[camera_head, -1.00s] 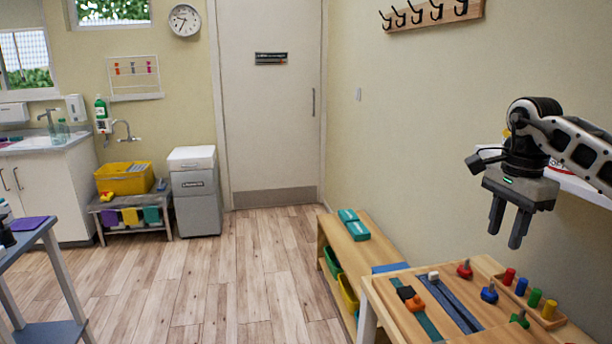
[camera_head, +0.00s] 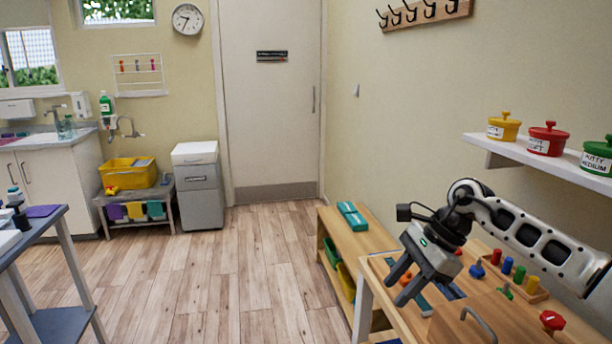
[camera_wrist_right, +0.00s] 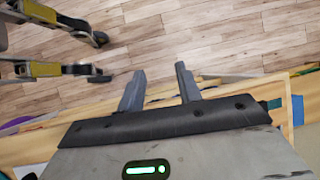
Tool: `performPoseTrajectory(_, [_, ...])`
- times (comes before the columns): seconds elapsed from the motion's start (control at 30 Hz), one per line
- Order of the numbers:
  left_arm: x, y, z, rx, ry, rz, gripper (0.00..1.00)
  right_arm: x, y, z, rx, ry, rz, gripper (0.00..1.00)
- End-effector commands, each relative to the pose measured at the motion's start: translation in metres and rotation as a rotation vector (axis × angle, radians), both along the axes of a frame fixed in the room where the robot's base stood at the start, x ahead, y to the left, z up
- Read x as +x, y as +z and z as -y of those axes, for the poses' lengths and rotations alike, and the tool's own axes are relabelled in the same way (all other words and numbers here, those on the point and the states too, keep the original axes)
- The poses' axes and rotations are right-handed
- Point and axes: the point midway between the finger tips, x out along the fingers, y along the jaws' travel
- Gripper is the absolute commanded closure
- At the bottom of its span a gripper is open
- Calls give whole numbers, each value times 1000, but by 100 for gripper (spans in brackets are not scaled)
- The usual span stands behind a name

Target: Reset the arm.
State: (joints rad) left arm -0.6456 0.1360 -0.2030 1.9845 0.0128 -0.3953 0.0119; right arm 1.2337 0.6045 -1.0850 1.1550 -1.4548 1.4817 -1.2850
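My right gripper (camera_head: 405,283) hangs over the left part of the wooden table (camera_head: 365,318) at the lower right, its fingers pointing down and to the left. Its two fingers are spread apart with nothing between them. The right wrist view also shows the open fingers (camera_wrist_right: 161,85), with floor and a wooden edge beyond them. My right arm comes in from the right edge and hides part of the table top. My left gripper does not show in the head view.
The table holds several coloured pegs (camera_head: 507,265), a red knob (camera_head: 552,320) and a wooden box with a handle (camera_head: 480,325). A wall shelf (camera_head: 540,165) with lidded putty pots (camera_head: 548,139) is above. A low bench (camera_head: 375,240) stands behind. The middle floor is clear.

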Motion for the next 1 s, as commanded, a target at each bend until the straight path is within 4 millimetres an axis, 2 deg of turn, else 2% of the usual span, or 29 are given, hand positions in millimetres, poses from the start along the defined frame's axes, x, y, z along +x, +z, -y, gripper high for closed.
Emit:
performPoseTrajectory(0.03, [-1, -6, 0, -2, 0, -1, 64, -13, -22, -32, 105, -17, -44, 65])
performPoseTrajectory(0.1, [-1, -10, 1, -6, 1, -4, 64, -32, -41, -78, 288, -76, -127, 65])
performPoseTrajectory(0.2, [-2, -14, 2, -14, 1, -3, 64, -63, -52, -142, 598, -221, -317, 65])
performPoseTrajectory(0.3, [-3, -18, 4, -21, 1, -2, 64, -86, -49, -179, 888, -414, -563, 65])
performPoseTrajectory(0.33, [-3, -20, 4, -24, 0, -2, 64, -90, -48, -185, 970, -479, -646, 65])
performPoseTrajectory(0.43, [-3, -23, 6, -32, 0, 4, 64, -98, -47, -190, 1220, -719, -949, 65])
performPoseTrajectory(0.57, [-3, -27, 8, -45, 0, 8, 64, -101, -69, -166, 1488, -1071, -1387, 65])
performPoseTrajectory(0.67, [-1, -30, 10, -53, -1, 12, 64, -109, -106, -134, 1652, -1368, -1742, 65])
performPoseTrajectory(0.73, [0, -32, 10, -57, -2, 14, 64, -122, -141, -109, 1741, -1584, -1996, 65])
performPoseTrajectory(0.77, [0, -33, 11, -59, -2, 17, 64, -130, -157, -99, -1685, 1594, 1997, 65])
performPoseTrajectory(0.8, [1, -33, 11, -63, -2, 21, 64, -143, -178, -85, -1537, 1531, 1903, 65])
performPoseTrajectory(0.9, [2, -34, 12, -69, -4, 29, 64, -181, -224, -59, -1243, 1384, 1689, 65])
performPoseTrajectory(1.0, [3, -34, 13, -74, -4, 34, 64, -215, -254, -43, -1048, 1272, 1527, 65])
